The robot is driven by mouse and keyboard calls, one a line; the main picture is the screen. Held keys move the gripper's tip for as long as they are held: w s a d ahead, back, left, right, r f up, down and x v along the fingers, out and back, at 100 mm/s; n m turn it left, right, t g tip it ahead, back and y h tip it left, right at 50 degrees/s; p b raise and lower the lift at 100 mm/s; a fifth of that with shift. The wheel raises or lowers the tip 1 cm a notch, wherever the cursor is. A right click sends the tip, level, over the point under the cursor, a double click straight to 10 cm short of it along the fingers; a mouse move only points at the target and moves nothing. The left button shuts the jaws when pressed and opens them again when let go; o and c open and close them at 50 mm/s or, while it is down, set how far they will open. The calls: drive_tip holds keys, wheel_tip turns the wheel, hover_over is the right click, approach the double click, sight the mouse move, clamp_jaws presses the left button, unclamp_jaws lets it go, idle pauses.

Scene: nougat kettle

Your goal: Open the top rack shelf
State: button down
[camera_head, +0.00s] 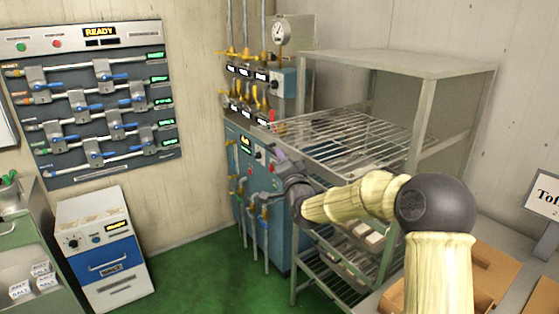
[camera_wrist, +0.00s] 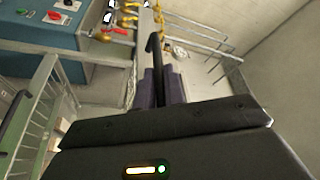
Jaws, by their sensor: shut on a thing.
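The metal rack (camera_head: 425,125) stands at the centre right in the head view. Its top wire shelf (camera_head: 350,132) sticks out to the left beyond the rack's posts. My gripper (camera_head: 278,155) is at the left front edge of this shelf, with its purple fingertips partly hidden by my wrist. In the wrist view my gripper (camera_wrist: 161,88) is closed around a dark hooked bar (camera_wrist: 153,55), which looks like the shelf's handle.
A blue cabinet with pipes and yellow valves (camera_head: 245,195) stands close left of the rack. Lower shelves (camera_head: 335,265) sit under my arm.

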drive_tip(key=shift+d+f, duration=0.1)
drive_tip(key=shift+f, duration=0.05)
drive_tip(key=c, duration=1.5)
unclamp_jaws()
drive_tip(key=b+v, duration=0.4)
drive_tip(key=v, duration=1.3)
drive_tip(key=shift+s, duration=0.2)
